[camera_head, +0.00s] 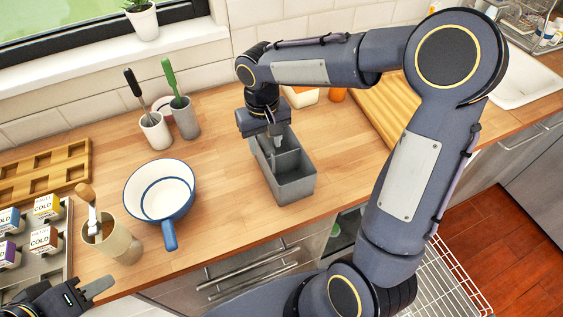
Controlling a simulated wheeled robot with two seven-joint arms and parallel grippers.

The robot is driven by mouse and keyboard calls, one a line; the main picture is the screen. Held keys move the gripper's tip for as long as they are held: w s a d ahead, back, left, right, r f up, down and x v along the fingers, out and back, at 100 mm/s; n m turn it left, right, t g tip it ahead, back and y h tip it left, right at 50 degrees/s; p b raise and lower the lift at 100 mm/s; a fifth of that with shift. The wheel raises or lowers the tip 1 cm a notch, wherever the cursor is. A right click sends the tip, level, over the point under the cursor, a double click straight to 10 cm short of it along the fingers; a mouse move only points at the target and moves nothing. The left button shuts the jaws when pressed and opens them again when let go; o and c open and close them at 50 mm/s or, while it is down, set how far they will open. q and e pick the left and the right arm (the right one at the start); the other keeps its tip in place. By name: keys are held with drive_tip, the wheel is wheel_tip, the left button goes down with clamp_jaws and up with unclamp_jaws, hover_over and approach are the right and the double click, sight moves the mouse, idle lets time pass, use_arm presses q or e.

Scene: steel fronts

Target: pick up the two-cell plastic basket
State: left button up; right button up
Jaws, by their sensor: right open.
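The grey two-cell plastic basket (296,188) stands upright on the wooden counter in the middle of the head view, with a divider between its cells. My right gripper (272,138) points down over the basket's far end and is open. Its fingers are at the far cell, partly hidden by the gripper body, and I cannot tell whether they touch the wall. My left gripper (95,290) is at the lower left corner, partly cut off by the frame, apart from the basket. Its finger spacing is unclear.
A white pan (160,190) with a blue handle lies left of the basket. A beige mug (120,243) holding a brush stands near the front edge. Two cups with utensils (186,122) stand behind. A cutting board (375,105) is at right. Small cartons (45,240) sit on a tray at left.

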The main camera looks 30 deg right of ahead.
clamp_jaws()
drive_tip(key=shift+r, duration=0.15)
idle(0.4)
